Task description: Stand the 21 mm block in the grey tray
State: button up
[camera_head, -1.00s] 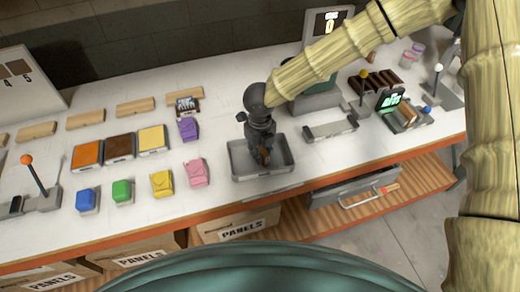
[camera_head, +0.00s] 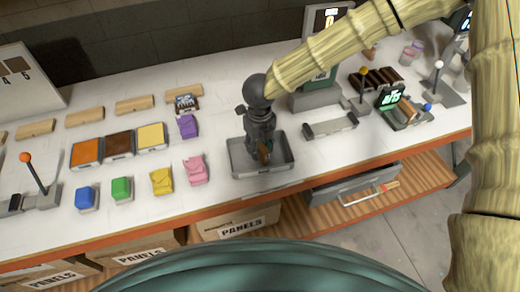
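The grey tray (camera_head: 246,174) is a shallow open box near the table's front edge. My gripper (camera_head: 266,156) points down into it from above, right of the tray's middle. A small brown-orange piece with a greenish side (camera_head: 265,147) shows at the fingertips, perhaps the 21 mm block. The fingers hide much of it. I cannot tell whether the fingers grip it, or whether it touches the tray floor.
Purple (camera_head: 188,127), pink (camera_head: 195,170), yellow (camera_head: 161,181), green (camera_head: 121,190) and blue (camera_head: 86,198) items stand left of the tray. A low grey holder (camera_head: 330,126) lies to its right, before a scale-like device (camera_head: 316,95). An open drawer (camera_head: 352,185) juts out below.

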aim_at(260, 146)
notch_tip(260, 146, up, 10)
jog(key=shift+r+b, duration=0.25)
jog(key=shift+b, duration=0.8)
